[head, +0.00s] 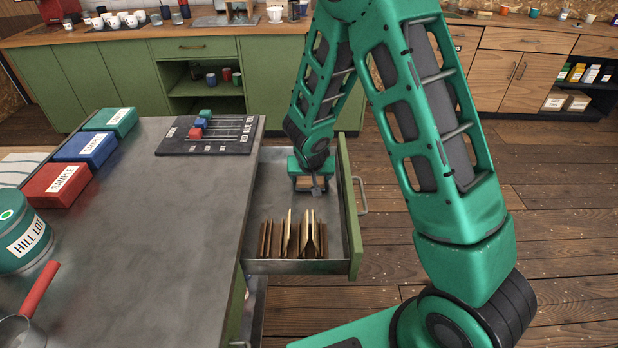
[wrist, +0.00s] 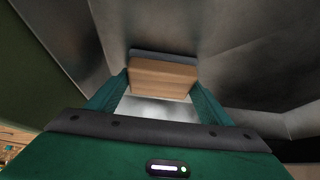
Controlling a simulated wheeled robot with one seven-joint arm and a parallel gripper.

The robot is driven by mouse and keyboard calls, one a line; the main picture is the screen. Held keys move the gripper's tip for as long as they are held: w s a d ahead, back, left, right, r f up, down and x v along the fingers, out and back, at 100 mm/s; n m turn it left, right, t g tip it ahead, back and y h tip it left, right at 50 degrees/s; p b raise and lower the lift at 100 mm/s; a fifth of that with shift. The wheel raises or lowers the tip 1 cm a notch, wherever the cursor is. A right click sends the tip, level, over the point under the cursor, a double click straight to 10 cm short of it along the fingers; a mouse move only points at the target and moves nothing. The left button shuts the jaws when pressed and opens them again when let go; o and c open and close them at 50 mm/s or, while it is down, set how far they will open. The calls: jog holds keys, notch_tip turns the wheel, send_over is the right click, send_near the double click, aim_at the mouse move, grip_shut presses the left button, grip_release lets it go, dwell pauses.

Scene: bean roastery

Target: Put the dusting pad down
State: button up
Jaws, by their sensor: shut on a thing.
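My gripper (head: 311,186) is inside the open drawer (head: 283,266), toward its far right part, pointing down. It is shut on the dusting pad (wrist: 163,78), a pale wooden block with a dark grey layer along one edge. In the wrist view the pad sits between the two green fingers, with the drawer's bare metal around it. In the head view the pad is mostly hidden by the gripper. I cannot tell whether it touches the drawer floor.
Several brown upright pieces (head: 290,238) stand in the drawer's near part. The worktop (head: 160,240) to the left holds a dark board with coloured blocks (head: 209,134), a red box (head: 58,185), a blue box (head: 84,147) and a green box (head: 110,121). The drawer floor between is clear.

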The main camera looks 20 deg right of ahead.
jog(key=o, duration=0.9)
jog(key=v, duration=1.2)
